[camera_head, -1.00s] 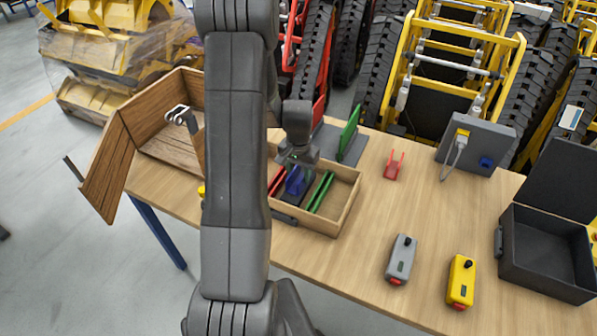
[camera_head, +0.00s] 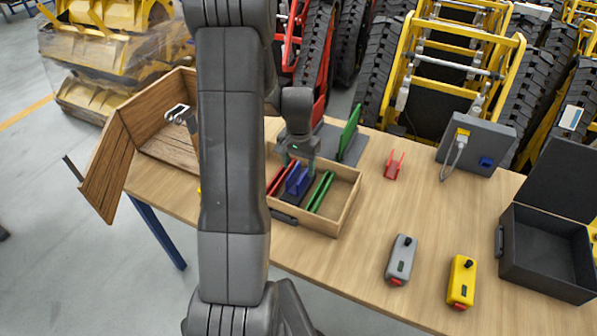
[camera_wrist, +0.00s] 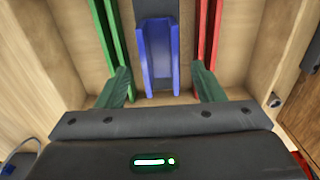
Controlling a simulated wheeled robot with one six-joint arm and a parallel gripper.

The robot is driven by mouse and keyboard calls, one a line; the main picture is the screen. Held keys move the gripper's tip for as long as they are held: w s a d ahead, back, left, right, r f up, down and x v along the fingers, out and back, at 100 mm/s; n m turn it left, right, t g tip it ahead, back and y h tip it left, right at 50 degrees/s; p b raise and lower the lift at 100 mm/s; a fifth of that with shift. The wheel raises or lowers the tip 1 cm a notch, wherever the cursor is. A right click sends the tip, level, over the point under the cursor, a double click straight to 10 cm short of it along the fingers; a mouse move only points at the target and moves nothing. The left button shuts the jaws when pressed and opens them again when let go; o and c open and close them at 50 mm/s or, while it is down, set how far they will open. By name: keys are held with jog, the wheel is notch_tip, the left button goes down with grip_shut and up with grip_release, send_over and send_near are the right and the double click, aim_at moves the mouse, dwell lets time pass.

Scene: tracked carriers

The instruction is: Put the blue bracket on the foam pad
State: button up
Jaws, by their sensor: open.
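The blue bracket (camera_head: 297,181) is a U-shaped channel in the open wooden drawer, between red and green strips. It also shows in the wrist view (camera_wrist: 158,55), lying on a dark grey strip (camera_wrist: 152,7). That dark strip also shows in the head view (camera_head: 291,198) under the bracket's near end; it looks like the foam pad. My gripper (camera_head: 299,160) is above the drawer. In the wrist view my gripper (camera_wrist: 161,72) is open, its fingers apart on either side of the bracket with visible gaps.
Red (camera_head: 280,178) and green (camera_head: 320,192) strips flank the bracket inside the drawer walls (camera_head: 338,212). A green upright plate (camera_head: 349,132) stands behind. A red bracket (camera_head: 394,165), grey and yellow control boxes and an open black case (camera_head: 545,255) are to the right. Table between is clear.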

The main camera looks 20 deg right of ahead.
notch_tip(320, 180, up, 9)
jog(key=shift+f, duration=0.2)
dwell(0.3)
